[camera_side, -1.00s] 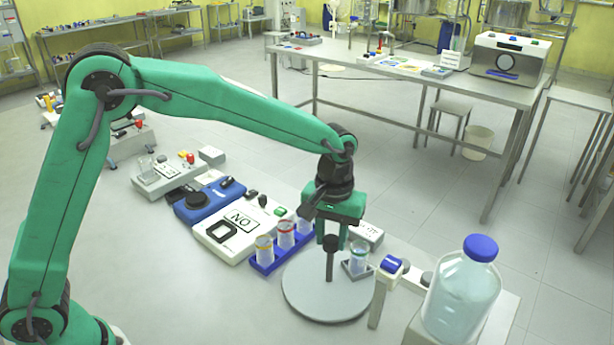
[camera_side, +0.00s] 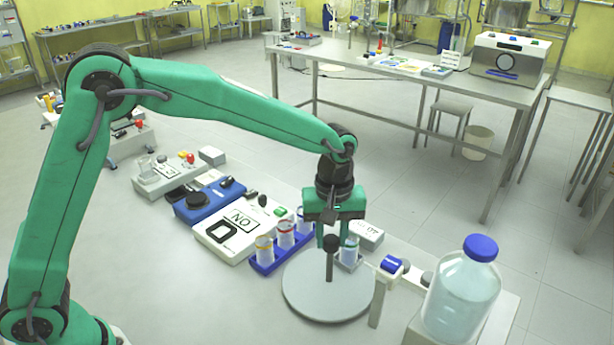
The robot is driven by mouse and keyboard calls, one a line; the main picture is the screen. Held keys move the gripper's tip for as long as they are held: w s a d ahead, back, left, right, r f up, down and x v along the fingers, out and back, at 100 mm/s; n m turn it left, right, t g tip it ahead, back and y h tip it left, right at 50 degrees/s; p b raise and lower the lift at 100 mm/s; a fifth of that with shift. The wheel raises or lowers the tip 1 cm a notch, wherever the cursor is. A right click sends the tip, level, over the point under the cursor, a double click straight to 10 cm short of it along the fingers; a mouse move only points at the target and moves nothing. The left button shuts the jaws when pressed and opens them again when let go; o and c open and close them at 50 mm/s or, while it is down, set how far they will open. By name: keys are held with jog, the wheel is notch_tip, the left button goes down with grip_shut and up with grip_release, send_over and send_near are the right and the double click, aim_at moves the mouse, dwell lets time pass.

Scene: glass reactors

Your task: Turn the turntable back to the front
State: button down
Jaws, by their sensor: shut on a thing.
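The turntable (camera_side: 315,298) is a round light-grey disc on the floor-level work area, with a dark upright post and round knob (camera_side: 330,243) standing on it. My green gripper (camera_side: 333,236) points down over the turntable and is shut on the knob. A small grey holder with a clear vial (camera_side: 349,252) sits on the turntable's back right part, just right of the post. My gripper's fingers partly cover the area between the knob and the vial.
A blue rack (camera_side: 264,268) with several vials stands close left of the turntable. A white box (camera_side: 368,233) lies behind it. A stand with a blue roller (camera_side: 391,264) and a large blue-capped bottle (camera_side: 463,295) are at the right.

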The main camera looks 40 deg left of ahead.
dwell(0.6)
jog(key=c, duration=1.1)
grip_release()
jog(key=shift+o, duration=0.2)
jog(key=shift+r, duration=0.15)
jog(key=shift+r, duration=3.8)
